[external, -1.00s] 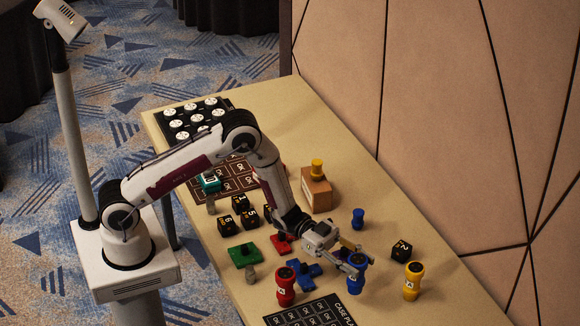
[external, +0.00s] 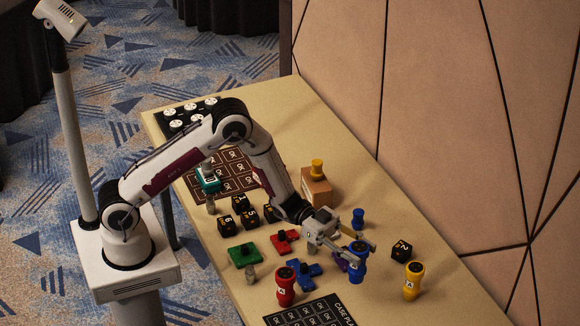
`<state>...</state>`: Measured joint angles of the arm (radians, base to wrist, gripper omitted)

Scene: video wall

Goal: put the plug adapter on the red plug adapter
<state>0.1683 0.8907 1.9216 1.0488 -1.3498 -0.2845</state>
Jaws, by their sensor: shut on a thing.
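My gripper (external: 348,258) is shut at the right of the table, close to the tall blue piece (external: 358,272). A small purple-blue plug adapter (external: 347,265) shows at its fingertips; the fingers and the blue piece hide much of its shape. The red plug adapter (external: 285,241) lies flat on the table, left of my gripper and apart from it. A green plug adapter (external: 243,255) and a blue plug adapter (external: 306,274) lie flat nearby.
A red piece (external: 285,287) and a yellow piece (external: 412,281) stand upright nearby. Black numbered cubes (external: 240,205) sit left of the red adapter, another (external: 401,250) at right. A wooden block (external: 316,188) stands behind. A black printed mat (external: 310,313) lies in front.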

